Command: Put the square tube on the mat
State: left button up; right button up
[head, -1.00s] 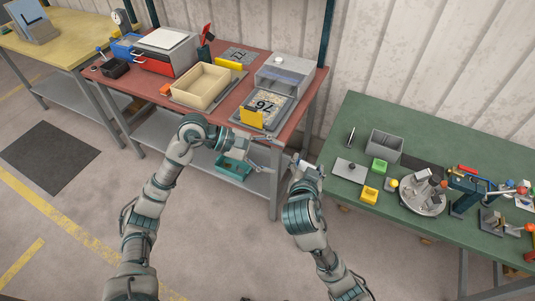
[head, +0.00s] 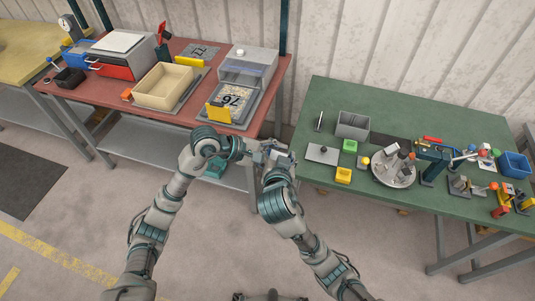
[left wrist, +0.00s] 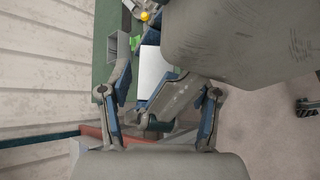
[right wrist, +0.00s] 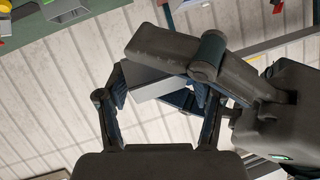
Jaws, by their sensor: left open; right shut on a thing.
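The grey square tube (right wrist: 146,80) shows in the right wrist view between the fingers of my right gripper (right wrist: 165,98), which is shut on it. In the head view my right gripper (head: 277,153) is in front of the gap between the two benches. My left gripper (head: 256,147) is right beside it, its open fingers (left wrist: 160,105) around the right gripper's end in the left wrist view. I cannot tell whether they touch the tube. A flat dark patch (head: 381,143) on the green bench may be the mat; it is partly hidden by other things.
The green bench (head: 315,93) holds a grey bin (head: 352,125), a light plate (head: 322,154), green and yellow blocks, a round fixture (head: 393,172) and several tools.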

pick_arm(q)
jog(key=c, duration=0.5)
pick_arm(e)
jog(key=shift+a, duration=0.1)
pick_arm(q)
grip_shut()
pick_arm(e)
jog(key=o, duration=1.3)
pick_arm(q)
jog(key=shift+f, duration=0.1)
pick_arm(e)
jog(key=shift+r, duration=0.1)
jog(key=shift+s, duration=0.1)
